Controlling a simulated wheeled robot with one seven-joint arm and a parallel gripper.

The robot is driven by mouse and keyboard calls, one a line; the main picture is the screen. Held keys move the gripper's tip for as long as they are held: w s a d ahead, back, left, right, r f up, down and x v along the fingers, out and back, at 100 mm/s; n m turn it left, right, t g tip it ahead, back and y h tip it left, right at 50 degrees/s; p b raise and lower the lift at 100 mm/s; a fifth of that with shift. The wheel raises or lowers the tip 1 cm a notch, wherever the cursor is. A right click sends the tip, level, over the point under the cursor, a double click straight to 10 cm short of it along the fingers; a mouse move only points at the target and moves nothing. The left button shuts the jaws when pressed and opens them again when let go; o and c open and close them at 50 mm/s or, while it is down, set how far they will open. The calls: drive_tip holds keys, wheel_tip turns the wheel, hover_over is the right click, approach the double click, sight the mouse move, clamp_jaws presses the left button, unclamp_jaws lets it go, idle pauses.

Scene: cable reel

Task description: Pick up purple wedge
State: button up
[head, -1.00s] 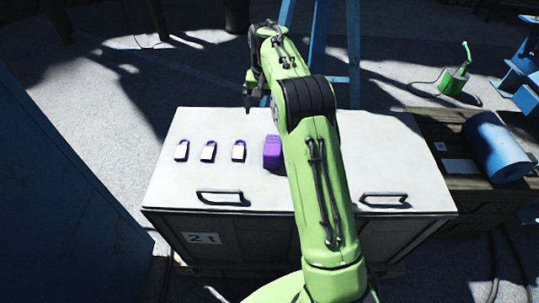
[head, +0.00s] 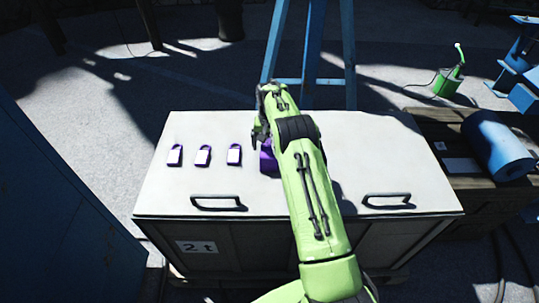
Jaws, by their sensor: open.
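The purple wedge (head: 267,162) sits on the white top of the chest (head: 350,150), near its middle. My green arm hides its right part. My gripper (head: 259,143) is open, just above and behind the wedge in the picture, partly hidden by my own wrist. I cannot tell whether its fingers are around the wedge or touching it.
Three small purple-and-white padlocks, the nearest (head: 234,154) left of the wedge, lie in a row. Two black handles (head: 218,203) are at the chest's front edge. A blue roll (head: 498,146) lies on a wooden crate at right. A blue ladder-like frame (head: 313,60) stands behind.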

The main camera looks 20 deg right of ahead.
wheel_tip(320, 180, down, 3)
drive_tip(key=shift+f, duration=0.1)
drive_tip(key=shift+r, duration=0.2)
drive_tip(key=c, duration=1.5)
wheel_tip(320, 180, up, 10)
drive_tip(key=shift+p, duration=1.2)
